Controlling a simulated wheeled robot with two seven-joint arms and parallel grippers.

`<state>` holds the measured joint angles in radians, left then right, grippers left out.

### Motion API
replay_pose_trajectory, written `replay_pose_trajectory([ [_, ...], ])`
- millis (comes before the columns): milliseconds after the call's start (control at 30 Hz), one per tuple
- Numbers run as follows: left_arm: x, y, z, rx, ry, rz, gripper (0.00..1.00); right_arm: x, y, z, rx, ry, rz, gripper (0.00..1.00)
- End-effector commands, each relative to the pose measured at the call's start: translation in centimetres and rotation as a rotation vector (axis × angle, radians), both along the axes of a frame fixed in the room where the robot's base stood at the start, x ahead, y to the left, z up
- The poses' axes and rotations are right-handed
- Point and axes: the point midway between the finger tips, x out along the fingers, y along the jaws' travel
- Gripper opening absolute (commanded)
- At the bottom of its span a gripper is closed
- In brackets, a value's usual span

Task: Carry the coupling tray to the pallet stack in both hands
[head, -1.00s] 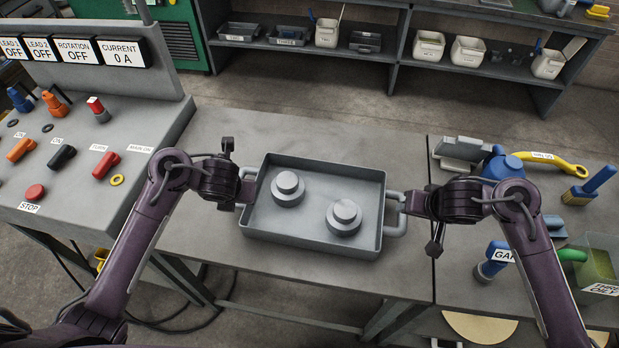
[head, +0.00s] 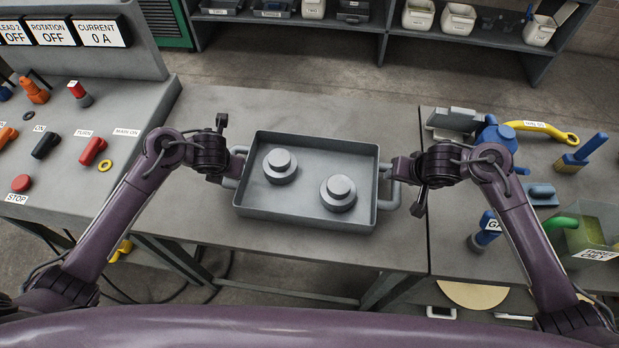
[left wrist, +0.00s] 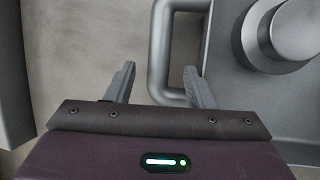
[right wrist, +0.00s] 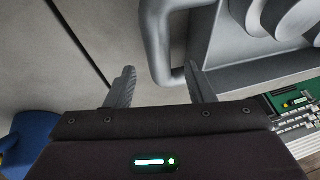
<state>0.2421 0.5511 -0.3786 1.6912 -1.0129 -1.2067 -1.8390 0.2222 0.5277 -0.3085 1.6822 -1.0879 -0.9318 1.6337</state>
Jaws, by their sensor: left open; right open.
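The coupling tray (head: 305,219) is a grey rectangular tray on the bench, with a looped handle at each short end. Two stepped grey couplings, one (head: 281,166) at the back left and one (head: 338,193) at the front right, stand in it. My left gripper (head: 236,166) is at the left handle; in the left wrist view its open fingers (left wrist: 160,85) straddle the handle (left wrist: 160,45). My right gripper (head: 393,174) is at the right handle; in the right wrist view its open fingers (right wrist: 162,87) straddle the handle (right wrist: 156,40). I see no pallet stack.
A control panel (head: 75,130) with switches stands on the left. The right bench (head: 460,190) holds a yellow wrench (head: 540,129), a blue brush (head: 583,153) and a green-tinted box (head: 590,235). A shelf unit with bins (head: 385,25) stands behind, across open floor (head: 300,75).

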Motion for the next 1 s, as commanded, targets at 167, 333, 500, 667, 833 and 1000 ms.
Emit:
replay_pose_trajectory([
  [167,0.9,0.5,-2.0,0.002,-0.001,0.003,0.49,0.9,0.3,-2.0,-0.001,0.000,0.000,0.49],
  [333,1.4,0.6,-3.1,0.002,-0.003,0.003,0.49,1.4,0.4,-3.1,-0.002,-0.001,-0.001,0.49],
  [500,1.5,0.7,-3.4,0.003,-0.002,0.001,0.49,1.5,0.5,-3.3,-0.002,-0.003,0.000,0.49],
  [667,1.5,0.7,-3.3,0.002,-0.004,0.001,0.49,1.5,0.5,-3.3,-0.001,-0.002,0.000,0.49],
  [833,1.5,0.7,-3.3,0.002,-0.004,0.001,0.29,1.5,0.5,-3.4,-0.001,-0.002,0.000,0.29],
  [1000,1.5,0.7,-3.3,0.002,-0.003,0.002,0.07,1.5,0.5,-3.3,-0.001,-0.002,0.000,0.07],
])
